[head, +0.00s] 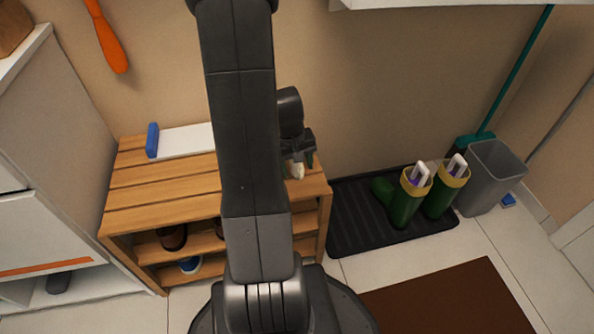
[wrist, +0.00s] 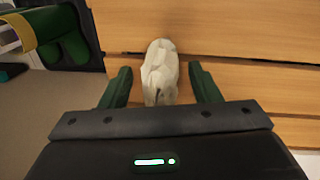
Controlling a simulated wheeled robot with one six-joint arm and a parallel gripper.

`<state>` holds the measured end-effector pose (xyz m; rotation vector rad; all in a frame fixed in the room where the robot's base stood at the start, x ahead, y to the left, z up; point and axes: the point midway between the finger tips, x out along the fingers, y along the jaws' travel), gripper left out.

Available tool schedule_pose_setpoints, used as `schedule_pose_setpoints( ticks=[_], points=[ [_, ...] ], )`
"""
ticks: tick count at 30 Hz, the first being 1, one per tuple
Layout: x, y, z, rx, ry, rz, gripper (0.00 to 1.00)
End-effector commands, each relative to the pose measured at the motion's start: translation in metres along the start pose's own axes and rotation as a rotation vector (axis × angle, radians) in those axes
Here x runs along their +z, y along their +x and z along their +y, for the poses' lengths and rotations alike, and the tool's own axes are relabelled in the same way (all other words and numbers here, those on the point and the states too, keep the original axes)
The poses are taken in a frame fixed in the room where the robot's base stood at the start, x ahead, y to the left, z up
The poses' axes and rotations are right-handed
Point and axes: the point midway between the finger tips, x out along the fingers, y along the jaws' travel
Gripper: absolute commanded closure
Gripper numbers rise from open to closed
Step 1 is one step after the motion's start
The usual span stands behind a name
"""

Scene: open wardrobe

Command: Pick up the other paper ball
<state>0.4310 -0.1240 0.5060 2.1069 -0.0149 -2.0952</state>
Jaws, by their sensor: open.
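A crumpled white paper ball (wrist: 159,72) lies on the slatted top of the wooden shoe rack. In the wrist view it sits between the two green fingers of my gripper (wrist: 161,84), which are apart, with a gap on each side of it. In the head view the paper ball (head: 297,170) shows small at the rack's right end, just below my gripper (head: 300,160). My arm hides much of the middle of the rack in the head view. No second paper ball can be made out.
The wooden rack (head: 160,184) bears a white board and a blue object (head: 152,140) at its left. Shoes stand on its lower shelves. To the right, green boots (head: 407,200) stand on a black tray (head: 350,235) beside a grey bin (head: 492,178). A brown mat (head: 450,302) lies on the floor.

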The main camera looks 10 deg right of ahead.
Motion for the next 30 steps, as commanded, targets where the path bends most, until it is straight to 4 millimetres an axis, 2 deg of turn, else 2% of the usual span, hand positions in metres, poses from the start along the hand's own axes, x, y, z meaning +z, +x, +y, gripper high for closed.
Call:
schedule_pose_setpoints(
  ticks=[5, 8, 12, 13, 23, 26, 30],
  points=[
    [0.000, 0.000, 0.000, 0.000, 0.000, 0.001, 0.44],
    [0.000, 0.000, 0.000, 0.000, 0.000, 0.001, 0.59],
    [0.000, 0.000, 0.000, 0.000, 0.000, 0.001, 0.87],
    [0.000, 0.000, 0.000, 0.000, 0.000, 0.001, 0.91],
    [0.000, -0.003, 0.001, 0.001, 0.000, 0.002, 0.91],
    [-0.001, -0.014, 0.002, 0.001, 0.000, 0.003, 0.91],
    [-0.001, -0.043, 0.006, 0.002, 0.001, 0.006, 0.91]
  ],
)
